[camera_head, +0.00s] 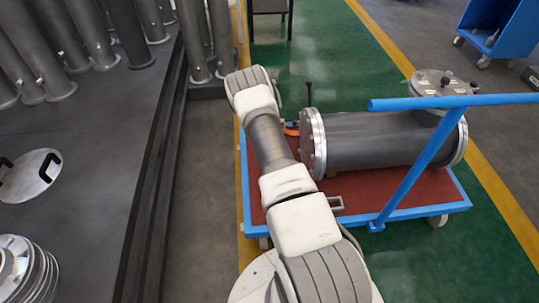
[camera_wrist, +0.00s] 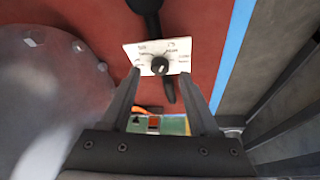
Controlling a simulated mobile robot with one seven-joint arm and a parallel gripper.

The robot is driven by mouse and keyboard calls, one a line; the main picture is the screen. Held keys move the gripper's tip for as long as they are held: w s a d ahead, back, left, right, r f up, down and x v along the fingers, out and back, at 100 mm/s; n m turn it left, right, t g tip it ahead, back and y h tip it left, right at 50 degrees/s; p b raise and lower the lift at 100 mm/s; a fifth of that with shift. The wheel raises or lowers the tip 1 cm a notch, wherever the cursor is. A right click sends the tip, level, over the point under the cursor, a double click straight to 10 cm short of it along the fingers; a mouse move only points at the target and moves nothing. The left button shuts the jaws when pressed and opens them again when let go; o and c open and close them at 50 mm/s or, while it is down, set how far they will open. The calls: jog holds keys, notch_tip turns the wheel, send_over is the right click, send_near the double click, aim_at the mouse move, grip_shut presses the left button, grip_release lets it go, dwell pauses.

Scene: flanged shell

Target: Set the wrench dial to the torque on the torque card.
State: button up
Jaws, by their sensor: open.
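In the wrist view, a white dial plate (camera_wrist: 143,52) with a round black knob (camera_wrist: 160,66) lies over the red cart deck. Small print surrounds the knob, too blurred to read. A black bar, seemingly the wrench (camera_wrist: 146,8), shows above the plate, and a dark end shows below it. My gripper (camera_wrist: 160,77) is open, its fingertips at either side of the plate's lower part. I cannot tell whether they touch it. No torque card can be clearly identified. In the head view my arm hides the gripper and the dial.
A grey flanged shell (camera_head: 375,142) lies on the red-decked cart (camera_head: 354,196) with blue rails (camera_head: 425,165). A thin black upright rod (camera_head: 308,95) and something orange (camera_head: 291,129) are near its left flange. A dark table (camera_head: 80,165) with pipes stands left.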

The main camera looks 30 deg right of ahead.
jog(key=p+v, duration=0.5)
jog(key=v, duration=1)
jog(key=shift+r, duration=0.1)
jog(key=a+r+n+y, duration=0.1)
jog(key=a+r, duration=0.3)
jog(key=r, duration=0.6)
jog(key=a+r+n+t+y, duration=0.1)
jog(key=a+r, duration=0.2)
jog(key=r, duration=0.6)
jog(key=a+r+n, duration=0.1)
jog(key=a+r, duration=0.3)
jog(key=r, duration=0.6)
jog(key=s+a+r+n+t+y, duration=0.1)
jog(key=s+a+r+n, duration=0.3)
jog(key=s+r, duration=0.65)
jog(key=s+a+r+n+t, duration=0.1)
jog(key=s+a+r, duration=0.55)
jog(key=s, duration=0.75)
notch_tip(320, 180, up, 22)
jog(key=p, duration=2.2)
jog(key=shift+d+r+g, duration=0.15)
jog(key=shift+d+g, duration=0.15)
jog(key=shift+d, duration=0.1)
